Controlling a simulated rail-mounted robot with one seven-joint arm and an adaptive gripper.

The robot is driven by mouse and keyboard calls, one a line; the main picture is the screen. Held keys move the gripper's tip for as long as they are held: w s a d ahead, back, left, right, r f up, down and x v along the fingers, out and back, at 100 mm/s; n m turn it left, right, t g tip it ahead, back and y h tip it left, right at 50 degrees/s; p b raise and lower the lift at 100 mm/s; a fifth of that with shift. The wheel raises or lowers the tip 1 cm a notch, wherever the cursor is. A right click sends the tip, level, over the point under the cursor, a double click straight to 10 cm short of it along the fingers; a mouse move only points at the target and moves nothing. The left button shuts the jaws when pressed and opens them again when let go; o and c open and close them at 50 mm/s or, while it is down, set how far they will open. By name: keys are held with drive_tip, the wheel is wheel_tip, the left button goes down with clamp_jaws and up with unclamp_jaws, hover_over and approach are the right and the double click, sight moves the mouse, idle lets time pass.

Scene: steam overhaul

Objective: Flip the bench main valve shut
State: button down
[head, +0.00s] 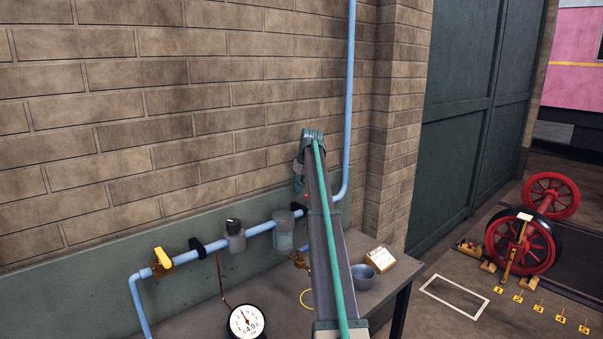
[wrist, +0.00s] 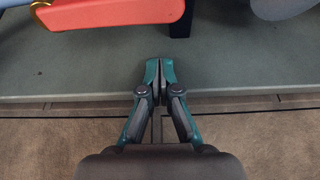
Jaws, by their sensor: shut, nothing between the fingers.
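A blue pipe (head: 262,228) runs along the green-grey wall panel above the bench. A valve with a yellow handle (head: 162,257) sits at its left end, by the downward bend. In the wrist view, a red-orange lever-like part (wrist: 110,12) with a brass ring beside it crosses the top left. I cannot tell which of these is the bench main valve. My gripper (wrist: 160,75) is shut and empty over the wall panel (wrist: 70,65), apart from the red part in the picture.
A grey regulator (head: 235,236) and a filter bowl (head: 284,236) hang on the pipe. A round gauge (head: 246,321), a blue-grey cup (head: 363,276) and a small cream box (head: 380,258) are at the bench. In the wrist view a dark bracket (wrist: 180,22) is beside the red part.

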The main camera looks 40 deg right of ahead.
drive_tip(key=s+p, duration=0.1)
drive_tip(key=s, duration=0.3)
drive_tip(key=shift+d+p, duration=0.1)
drive_tip(key=shift+p, duration=0.2)
drive_tip(key=shift+s+d, duration=0.15)
